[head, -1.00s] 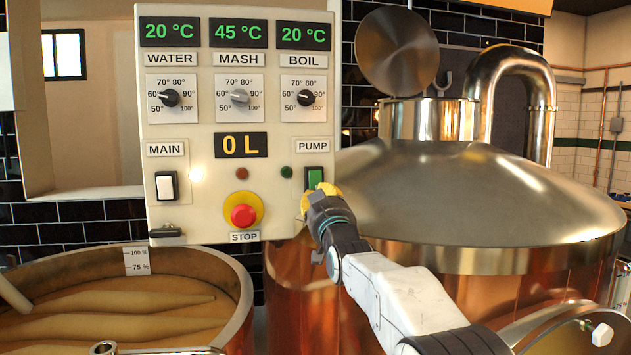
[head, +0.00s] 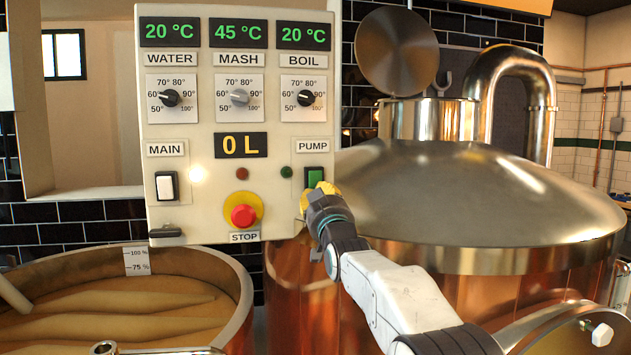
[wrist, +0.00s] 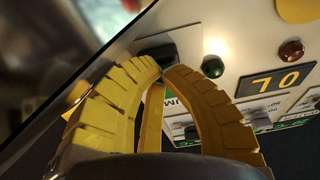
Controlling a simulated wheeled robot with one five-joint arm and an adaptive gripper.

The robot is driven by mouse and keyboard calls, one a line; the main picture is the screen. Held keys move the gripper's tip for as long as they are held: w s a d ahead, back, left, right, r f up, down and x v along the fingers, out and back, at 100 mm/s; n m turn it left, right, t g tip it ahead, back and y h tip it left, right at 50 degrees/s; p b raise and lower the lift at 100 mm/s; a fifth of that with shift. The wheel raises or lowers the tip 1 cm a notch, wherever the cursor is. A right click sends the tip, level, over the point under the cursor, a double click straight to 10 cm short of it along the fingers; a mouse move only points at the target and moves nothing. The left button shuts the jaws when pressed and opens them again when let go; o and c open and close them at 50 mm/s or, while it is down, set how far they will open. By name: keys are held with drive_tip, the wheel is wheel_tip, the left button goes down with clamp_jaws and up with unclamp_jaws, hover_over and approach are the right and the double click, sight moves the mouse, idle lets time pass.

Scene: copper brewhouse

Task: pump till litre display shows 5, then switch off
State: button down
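The control panel's litre display (head: 241,145) reads 0 L; it also shows turned over in the wrist view (wrist: 277,83). The green pump switch (head: 315,177) sits under the PUMP label, and its dark shape is in the wrist view (wrist: 155,54). My gripper (head: 319,190) has yellow fingers at the switch's lower edge, covering part of it. In the wrist view the fingertips (wrist: 162,73) come together, empty, just at the switch. I cannot tell whether they touch it. The green lamp (head: 286,172) beside the switch looks dark.
The red stop button (head: 242,214) on its yellow base is left of my gripper. The white main switch (head: 166,186) has a lit lamp (head: 196,173) beside it. A copper kettle (head: 480,200) stands close on the right, and an open mash tun (head: 240,310) at lower left.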

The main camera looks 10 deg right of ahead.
drive_tip(key=shift+s+f+b, duration=0.2)
drive_tip(key=shift+s+b, duration=0.2)
drive_tip(key=shift+b, duration=0.3)
drive_tip(key=shift+s+r+b, duration=0.2)
drive_tip(key=shift+s+b, duration=1.8)
drive_tip(key=shift+s, duration=0.55)
drive_tip(key=shift+s, duration=0.1)
